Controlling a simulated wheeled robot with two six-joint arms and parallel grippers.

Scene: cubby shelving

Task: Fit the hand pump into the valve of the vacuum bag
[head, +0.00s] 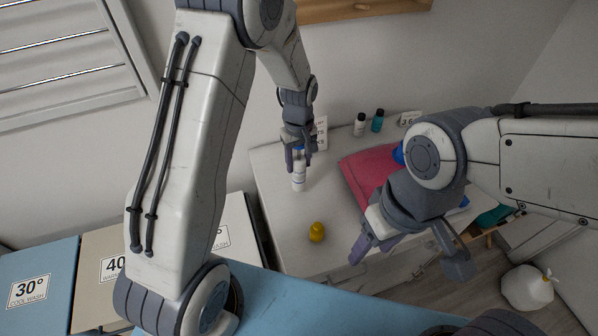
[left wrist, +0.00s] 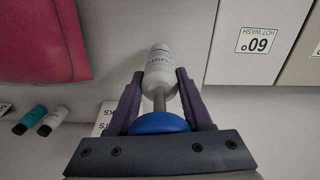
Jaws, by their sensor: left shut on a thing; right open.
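The hand pump (head: 299,184) has a white cylindrical body, and a metal rod and blue knob show in the left wrist view (left wrist: 158,72). My left gripper (head: 299,158) is shut on it and holds it above the white worktop, left of the bag; I cannot tell whether its lower end touches the top. The vacuum bag (head: 360,172) is a flat red-pink bundle, also partly in the left wrist view (left wrist: 40,40). Its right part is hidden behind my right arm, and I cannot make out the valve. My right gripper (head: 407,252) is open and empty, in front of the bag.
A yellow duck-like item (head: 317,232) stands on the white worktop (head: 280,215) before the bag. A white bottle (head: 359,124) and a teal bottle (head: 377,121) stand at the back. Labelled wash bins (head: 40,290) are at left. A white sack (head: 527,287) is on the floor.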

